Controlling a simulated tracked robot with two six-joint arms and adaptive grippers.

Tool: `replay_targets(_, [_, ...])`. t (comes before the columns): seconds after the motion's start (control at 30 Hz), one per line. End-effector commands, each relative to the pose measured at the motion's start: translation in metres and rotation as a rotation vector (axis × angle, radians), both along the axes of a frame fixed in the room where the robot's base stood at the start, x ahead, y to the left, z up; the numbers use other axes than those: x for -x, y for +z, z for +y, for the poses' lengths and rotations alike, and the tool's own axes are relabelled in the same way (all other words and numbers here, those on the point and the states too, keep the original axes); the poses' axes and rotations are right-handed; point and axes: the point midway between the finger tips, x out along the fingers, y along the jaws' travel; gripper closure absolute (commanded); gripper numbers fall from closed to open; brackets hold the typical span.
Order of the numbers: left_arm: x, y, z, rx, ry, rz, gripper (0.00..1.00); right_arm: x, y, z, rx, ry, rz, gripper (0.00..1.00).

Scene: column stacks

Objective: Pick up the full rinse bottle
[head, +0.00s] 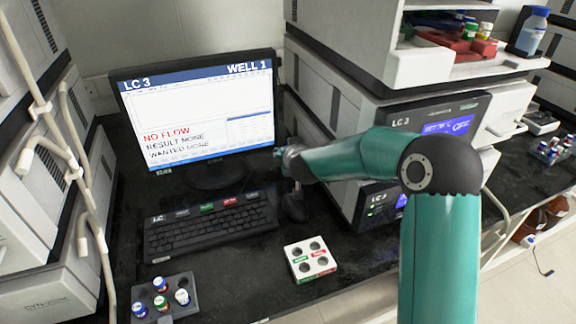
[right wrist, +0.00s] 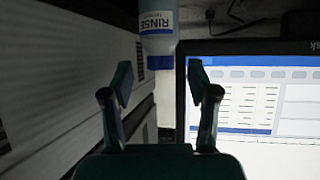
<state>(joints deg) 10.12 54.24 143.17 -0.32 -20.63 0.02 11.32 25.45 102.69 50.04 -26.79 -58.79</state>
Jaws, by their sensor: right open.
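A pale bottle labelled RINSE (right wrist: 157,20) shows at the top of the right wrist view, with a blue part at its lower end in the picture. Its top is cut off by the frame edge, so I cannot tell how full it is. My right gripper (right wrist: 162,85) is open and empty, and the bottle appears beyond its fingertips, apart from them. In the head view the right gripper (head: 281,154) is small and partly hidden, near the monitor's right edge. A blue-capped bottle (head: 530,35) stands at the upper right of the head view; its label is not readable. My left gripper is not in view.
The monitor (head: 200,115) reads NO FLOW, with a keyboard (head: 210,228) below it. The LC 3 stack (head: 340,120) stands right beside the gripper. A white four-hole block (head: 310,260) and a grey vial rack (head: 175,285) sit on the dark bench.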

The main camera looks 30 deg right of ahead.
Motion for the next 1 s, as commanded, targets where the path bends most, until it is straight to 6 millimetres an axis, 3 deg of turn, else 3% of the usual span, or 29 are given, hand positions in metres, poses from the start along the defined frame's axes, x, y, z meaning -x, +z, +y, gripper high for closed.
replay_targets(0.13, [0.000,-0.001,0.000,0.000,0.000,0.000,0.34,-0.014,-0.008,-0.006,0.000,0.000,0.000,0.41])
replay_targets(0.4, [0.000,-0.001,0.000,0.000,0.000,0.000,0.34,-0.017,-0.009,-0.007,0.000,0.001,0.000,0.41])
replay_targets(0.7, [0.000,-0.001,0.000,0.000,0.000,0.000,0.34,-0.016,-0.009,-0.007,0.000,0.001,0.000,0.89])
replay_targets(1.0, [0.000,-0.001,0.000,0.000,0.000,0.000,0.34,-0.017,-0.008,-0.007,0.000,0.001,-0.001,0.92])
